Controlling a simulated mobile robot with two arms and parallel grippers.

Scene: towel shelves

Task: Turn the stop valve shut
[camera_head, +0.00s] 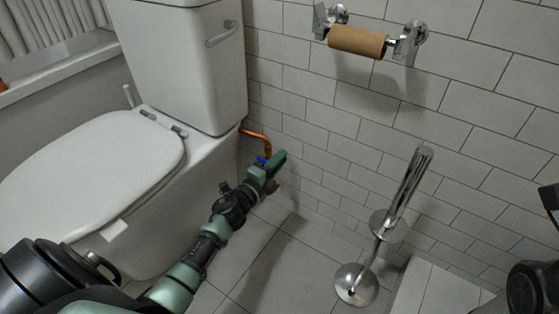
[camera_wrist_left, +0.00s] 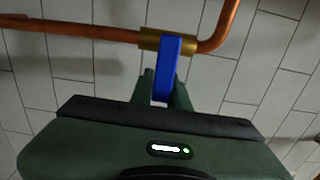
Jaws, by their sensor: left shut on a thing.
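The stop valve has a brass body (camera_wrist_left: 151,40) on a copper pipe (camera_wrist_left: 90,31), seen in the left wrist view. Its blue lever handle (camera_wrist_left: 167,68) points away from the pipe, roughly square to it. My left gripper (camera_wrist_left: 162,92) is shut on the blue handle, with its fingers on both sides of the lever's end. In the head view, my left gripper (camera_head: 265,167) reaches to the wall beside the toilet, where a bit of the blue handle (camera_head: 261,160) shows. The copper pipe (camera_head: 256,134) bends down there. My right gripper is not in view.
The white toilet (camera_head: 185,60) stands close on the left of my left arm. A chrome brush stand (camera_head: 355,285) is on the floor to the right. A holder with an empty cardboard roll (camera_head: 357,41) is on the tiled wall. Floor between toilet and stand is clear.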

